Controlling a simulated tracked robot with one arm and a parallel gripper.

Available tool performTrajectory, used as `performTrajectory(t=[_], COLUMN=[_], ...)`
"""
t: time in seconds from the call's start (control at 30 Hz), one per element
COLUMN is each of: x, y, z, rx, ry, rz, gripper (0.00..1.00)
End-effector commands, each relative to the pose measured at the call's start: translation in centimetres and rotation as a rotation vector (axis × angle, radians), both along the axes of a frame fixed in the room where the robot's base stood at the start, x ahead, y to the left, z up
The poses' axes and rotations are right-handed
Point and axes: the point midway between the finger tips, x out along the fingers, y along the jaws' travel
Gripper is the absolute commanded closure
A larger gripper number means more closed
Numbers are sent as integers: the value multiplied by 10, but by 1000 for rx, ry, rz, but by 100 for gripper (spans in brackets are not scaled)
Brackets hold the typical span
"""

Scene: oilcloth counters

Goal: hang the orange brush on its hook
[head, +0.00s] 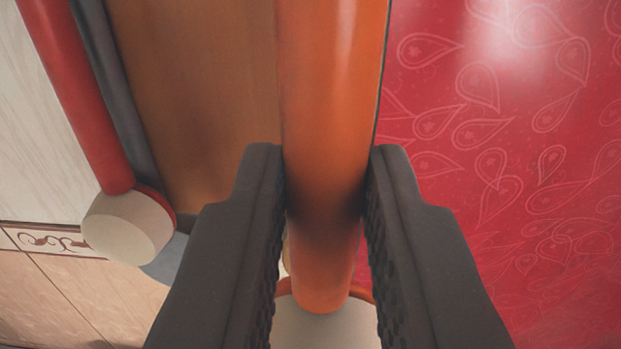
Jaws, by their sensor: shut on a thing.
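The orange brush (325,75) runs down the middle of the head view, from the top edge to a pale, wide end (325,328) with an orange rim at the bottom. My gripper (326,185) has its two dark, ridged fingers on either side of the orange handle and is shut on it. The fingers hide part of the handle's sides and of the pale end. I cannot make out the orange brush's hook in this view.
A red brush (80,95) with a pale end (128,228) is at left, beside a dark grey handle (113,85). A brown wooden surface (205,100) lies behind. Patterned red oilcloth (510,130) fills the right. Tiles (50,290) show at lower left.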

Motion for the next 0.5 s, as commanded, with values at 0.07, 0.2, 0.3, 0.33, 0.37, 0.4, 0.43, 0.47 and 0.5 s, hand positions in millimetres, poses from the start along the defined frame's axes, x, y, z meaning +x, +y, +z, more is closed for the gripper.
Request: performTrajectory(t=[0.07, 0.2, 0.3, 0.33, 0.37, 0.4, 0.43, 0.47, 0.5], x=[4, 11, 16, 18, 20, 22, 23, 25, 27], y=[0, 0, 0, 0, 0, 0, 0, 0, 0], z=[0, 1, 0, 0, 0, -1, -1, -2, -2], rx=[0, 0, 0, 0, 0, 0, -1, -1, -1], ry=[0, -1, -1, -1, -1, -1, 0, 0, 0], rz=[0, 0, 0, 0, 0, 0, -1, -1, -1], gripper=[100, 100, 100, 100, 100, 100, 100, 100, 100])
